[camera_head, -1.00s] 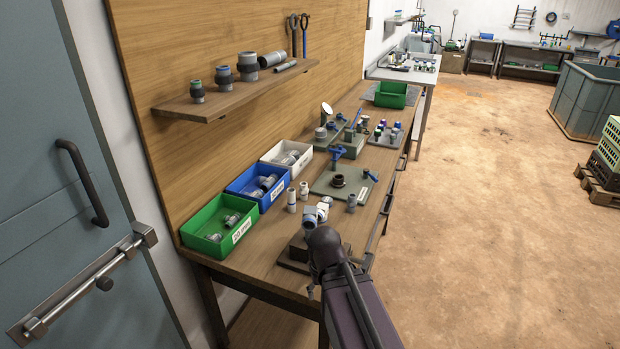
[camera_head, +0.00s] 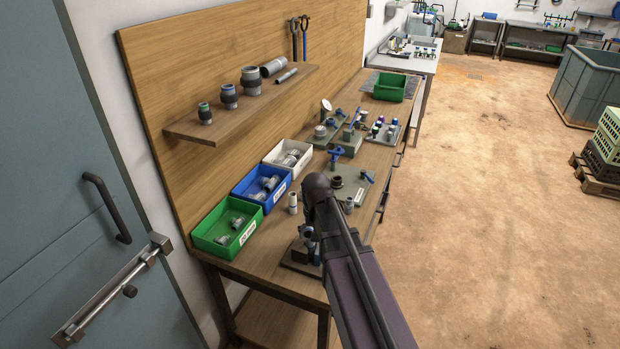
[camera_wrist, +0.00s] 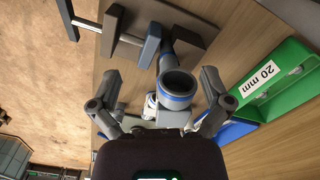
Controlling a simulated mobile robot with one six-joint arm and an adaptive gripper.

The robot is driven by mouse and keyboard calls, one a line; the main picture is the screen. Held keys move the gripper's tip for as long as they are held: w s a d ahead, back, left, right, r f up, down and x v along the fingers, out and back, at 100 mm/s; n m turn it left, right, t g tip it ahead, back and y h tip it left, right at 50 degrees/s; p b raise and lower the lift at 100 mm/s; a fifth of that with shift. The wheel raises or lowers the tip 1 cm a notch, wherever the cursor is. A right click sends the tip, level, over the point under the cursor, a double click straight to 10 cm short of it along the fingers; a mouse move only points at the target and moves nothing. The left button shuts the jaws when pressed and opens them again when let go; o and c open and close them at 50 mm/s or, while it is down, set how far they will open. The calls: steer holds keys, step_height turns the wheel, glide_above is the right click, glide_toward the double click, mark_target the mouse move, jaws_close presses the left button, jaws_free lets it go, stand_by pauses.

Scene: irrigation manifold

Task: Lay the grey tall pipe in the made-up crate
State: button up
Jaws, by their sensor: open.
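My gripper (camera_wrist: 160,76) is open in the wrist view. Its fingers are spread to either side of a grey fitting with a blue band (camera_wrist: 178,88), whose round open end faces the camera. I cannot tell whether they touch it. In the head view my arm hides most of the gripper, above a dark block (camera_head: 300,258) at the near end of the bench. A pale upright pipe piece (camera_head: 293,202) and a grey one (camera_head: 348,205) stand on the bench; I cannot tell which is the grey tall pipe. A green crate (camera_head: 390,87), possibly the made-up crate, stands at the far end.
Green (camera_head: 225,226), blue (camera_head: 262,186) and white (camera_head: 288,157) bins with fittings line the back of the bench. A shelf (camera_head: 240,105) with grey pipes is above them. A board with fittings (camera_head: 350,188) lies mid-bench.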

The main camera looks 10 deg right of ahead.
steer(key=w+r+m+p, duration=0.1)
steer(key=w+r+p, duration=0.6)
steer(key=r, duration=0.3)
steer(key=shift+w+d+p, duration=0.15)
steer(key=shift+w+p, duration=0.05)
steer(key=shift+p, duration=0.65)
step_height(320, 180, down, 14)
steer(key=b, duration=1.3)
steer(key=shift+r+b, duration=0.2)
steer(key=shift+b, duration=0.2)
steer(key=c, duration=1.4)
steer(key=shift+o, duration=0.2)
steer(key=shift+r, duration=0.2)
